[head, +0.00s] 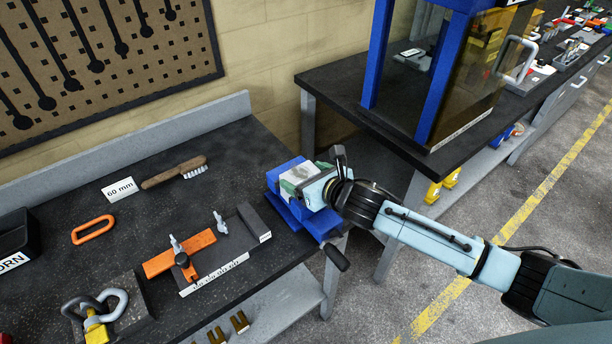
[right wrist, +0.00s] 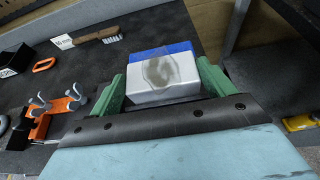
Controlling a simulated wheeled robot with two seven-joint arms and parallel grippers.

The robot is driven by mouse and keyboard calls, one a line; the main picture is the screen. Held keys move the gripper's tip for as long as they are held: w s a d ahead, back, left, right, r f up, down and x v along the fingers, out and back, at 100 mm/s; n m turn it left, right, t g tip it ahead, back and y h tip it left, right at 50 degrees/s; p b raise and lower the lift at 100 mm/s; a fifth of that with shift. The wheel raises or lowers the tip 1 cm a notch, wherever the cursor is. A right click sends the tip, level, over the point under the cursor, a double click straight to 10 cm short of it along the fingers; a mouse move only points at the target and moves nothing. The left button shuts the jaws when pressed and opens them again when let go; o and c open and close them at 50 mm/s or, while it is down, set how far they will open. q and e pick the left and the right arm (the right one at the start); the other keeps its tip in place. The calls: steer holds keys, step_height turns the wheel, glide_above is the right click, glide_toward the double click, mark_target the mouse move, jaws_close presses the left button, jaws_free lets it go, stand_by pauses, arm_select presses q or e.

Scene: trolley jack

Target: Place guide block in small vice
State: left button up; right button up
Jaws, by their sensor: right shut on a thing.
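The small vice (head: 296,212) is blue and sits at the right edge of the dark workbench, its handle hanging off the front. The guide block (right wrist: 163,72) is pale grey-white with a darker patch on its face. My right gripper (right wrist: 162,88) is shut on it, with a green finger on either side. In the head view the guide block (head: 297,174) is at the top of the vice, partly hidden by the gripper. Blue shows just behind the block in the right wrist view. I cannot tell whether it touches the jaws. My left gripper is not in view.
A wooden brush (head: 175,172), a "60 mm" card (head: 119,190) and an orange ring (head: 93,229) lie left of the vice. An orange-and-black clamp fixture (head: 190,255) is nearer. A blue-framed cabinet (head: 440,80) stands on another bench. A gap separates the benches.

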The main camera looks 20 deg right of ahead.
steer(key=shift+r, duration=0.15)
steer(key=o, duration=1.6)
steer(key=shift+s, duration=0.1)
steer(key=v, duration=1.2)
